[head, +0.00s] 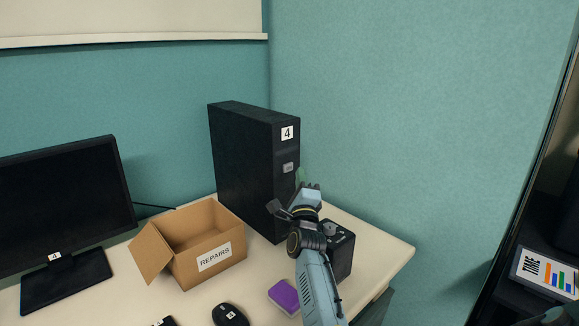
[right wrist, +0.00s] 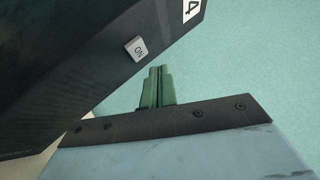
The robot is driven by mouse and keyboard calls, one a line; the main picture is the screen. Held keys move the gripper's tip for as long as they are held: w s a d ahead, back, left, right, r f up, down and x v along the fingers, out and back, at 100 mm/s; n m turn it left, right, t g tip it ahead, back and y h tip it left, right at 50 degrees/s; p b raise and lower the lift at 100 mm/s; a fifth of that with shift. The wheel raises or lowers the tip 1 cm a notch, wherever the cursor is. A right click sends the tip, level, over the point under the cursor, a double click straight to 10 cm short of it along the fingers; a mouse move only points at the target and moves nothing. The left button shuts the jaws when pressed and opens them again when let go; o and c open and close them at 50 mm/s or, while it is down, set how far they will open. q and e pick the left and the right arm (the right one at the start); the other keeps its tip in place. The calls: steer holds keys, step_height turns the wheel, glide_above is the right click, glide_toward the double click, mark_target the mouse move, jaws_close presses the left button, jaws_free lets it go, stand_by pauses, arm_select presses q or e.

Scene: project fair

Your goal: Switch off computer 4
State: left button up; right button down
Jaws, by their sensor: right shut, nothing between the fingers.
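Computer 4 is a tall black tower (head: 240,160) standing at the back of the desk, with a white "4" label (head: 287,132) on its front. My right gripper (head: 300,176) is shut and empty, just right of the switch in the head view. In the right wrist view its green fingers (right wrist: 157,86) lie together, below and right of the switch, and look apart from it. My left gripper is not in view.
A dark monitor (head: 65,200) labelled 4 stands at left. An open cardboard box (head: 215,257) marked "REPAIRS" sits before the tower. A black box (head: 342,255) is beside my right arm. A purple block (head: 283,296) and a mouse (head: 230,314) lie in front. The wall is behind.

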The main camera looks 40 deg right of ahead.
steer(key=shift+s+d+p, duration=0.2)
steer(key=shift+s+p, duration=1.1)
steer(key=shift+s, duration=1.1)
